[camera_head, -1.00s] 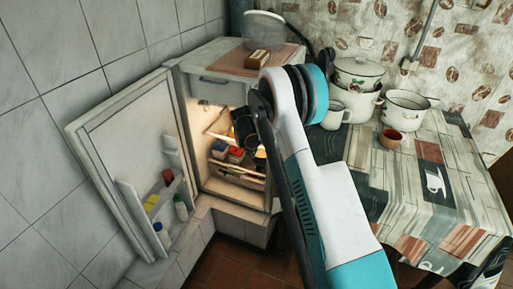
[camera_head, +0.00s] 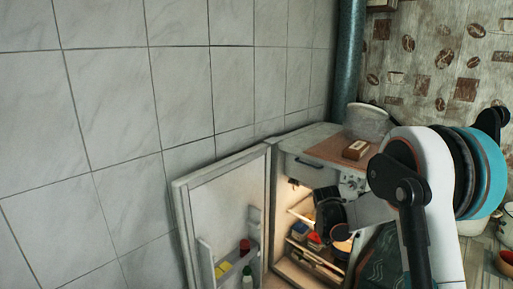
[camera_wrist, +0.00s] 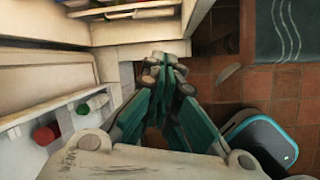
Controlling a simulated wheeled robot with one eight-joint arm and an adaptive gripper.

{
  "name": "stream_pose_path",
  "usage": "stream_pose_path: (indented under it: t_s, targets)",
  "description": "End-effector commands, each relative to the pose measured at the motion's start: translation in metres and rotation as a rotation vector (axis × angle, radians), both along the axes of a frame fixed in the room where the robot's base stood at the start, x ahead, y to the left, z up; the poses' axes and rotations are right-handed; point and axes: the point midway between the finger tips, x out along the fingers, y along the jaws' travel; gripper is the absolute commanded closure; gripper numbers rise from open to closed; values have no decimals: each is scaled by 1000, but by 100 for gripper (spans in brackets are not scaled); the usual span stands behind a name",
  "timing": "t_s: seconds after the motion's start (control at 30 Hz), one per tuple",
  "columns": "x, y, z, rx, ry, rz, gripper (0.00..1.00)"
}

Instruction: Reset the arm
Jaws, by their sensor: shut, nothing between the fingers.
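My arm (camera_head: 430,210) reaches across the right side of the head view, in front of the open fridge. Its far end is at the fridge opening, and its fingers are hard to make out there. In the wrist view my gripper (camera_wrist: 165,62) points down and away with its green fingers together and nothing between them. The lit fridge (camera_head: 318,160) stands with its door (camera_head: 228,205) swung open to the left. The fridge door shelf also shows at the left of the wrist view.
Red and green-and-white containers (camera_wrist: 45,135) (camera_wrist: 92,104) sit in the door shelf. A brown box (camera_head: 355,150) lies on the fridge top. Tiled floor (camera_wrist: 215,78) is below the gripper. A red cup (camera_head: 504,262) is at the right edge.

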Motion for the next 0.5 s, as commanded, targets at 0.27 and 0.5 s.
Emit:
stream_pose_path:
  t_s: [0.27,0.5]
  targets:
    - [-54,16,89,160,-127,-314,100]
    - [-111,28,147,313,-223,-588,100]
